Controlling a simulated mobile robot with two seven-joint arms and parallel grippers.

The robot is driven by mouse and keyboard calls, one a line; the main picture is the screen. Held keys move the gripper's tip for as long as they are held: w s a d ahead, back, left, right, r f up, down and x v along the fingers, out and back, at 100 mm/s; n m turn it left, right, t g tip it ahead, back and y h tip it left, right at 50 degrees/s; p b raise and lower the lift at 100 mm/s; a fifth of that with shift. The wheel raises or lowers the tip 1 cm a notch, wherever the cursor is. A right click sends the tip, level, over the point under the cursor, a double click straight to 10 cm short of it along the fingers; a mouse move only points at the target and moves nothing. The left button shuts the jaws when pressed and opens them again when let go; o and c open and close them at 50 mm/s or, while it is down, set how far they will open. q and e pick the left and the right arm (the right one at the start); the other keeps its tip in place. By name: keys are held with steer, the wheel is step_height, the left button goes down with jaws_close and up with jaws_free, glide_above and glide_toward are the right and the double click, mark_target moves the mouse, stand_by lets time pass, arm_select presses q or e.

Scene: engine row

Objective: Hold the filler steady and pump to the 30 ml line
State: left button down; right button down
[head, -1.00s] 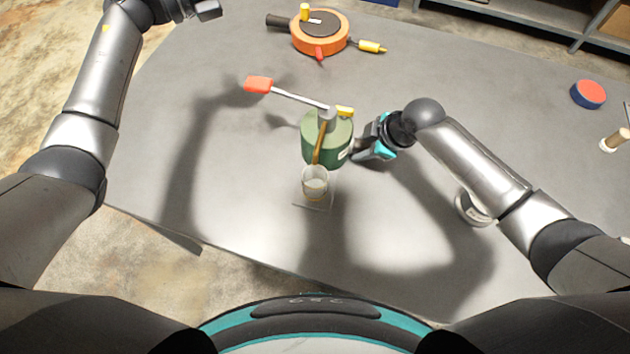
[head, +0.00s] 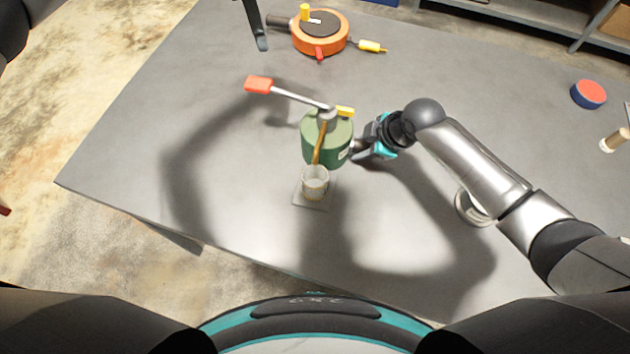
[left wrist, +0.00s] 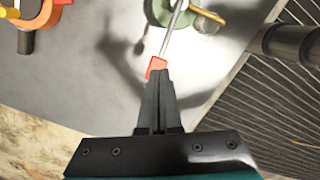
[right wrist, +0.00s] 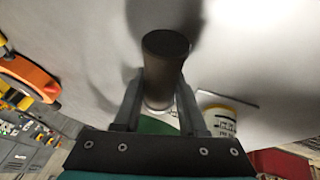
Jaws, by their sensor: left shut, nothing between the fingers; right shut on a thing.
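The filler is a green can (head: 327,145) with a long lever ending in a red grip (head: 258,84) and a brownish-yellow spout (head: 319,143). A small clear cup (head: 315,184) stands under the spout on a thin pad (head: 311,205). Its liquid level is too small to read. My right gripper (head: 360,150) is shut on a dark cylindrical handle (right wrist: 165,52) at the can's right side. My left gripper (head: 262,45) is shut and empty, high in the head view. In the left wrist view its fingertips (left wrist: 157,75) appear just below the red grip (left wrist: 156,66); contact is unclear.
An orange round device (head: 320,33) with yellow and red parts lies at the back of the grey table (head: 130,140). A red and blue round piece (head: 588,94) and a wooden-handled tool (head: 614,140) are at the right. The table left of the filler is clear.

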mark_target(260, 83)
arm_select(q)
steer(key=shift+y, duration=0.6)
steer(key=shift+w+a+f, duration=0.1)
steer(key=shift+a+f, duration=0.2)
steer(key=shift+f, duration=0.8)
steer(key=shift+s+a+f, duration=0.1)
steer(key=shift+a+f, duration=0.25)
steer(key=shift+f, duration=0.7)
steer(key=shift+w+a+f, duration=0.1)
steer(key=shift+a+f, duration=0.2)
steer(key=shift+f, duration=0.8)
steer(key=shift+f, duration=1.25)
steer(key=shift+d+f, duration=0.15)
steer(key=shift+f, duration=1.95)
steer(key=shift+r, duration=3.4)
steer(key=shift+a, duration=0.2)
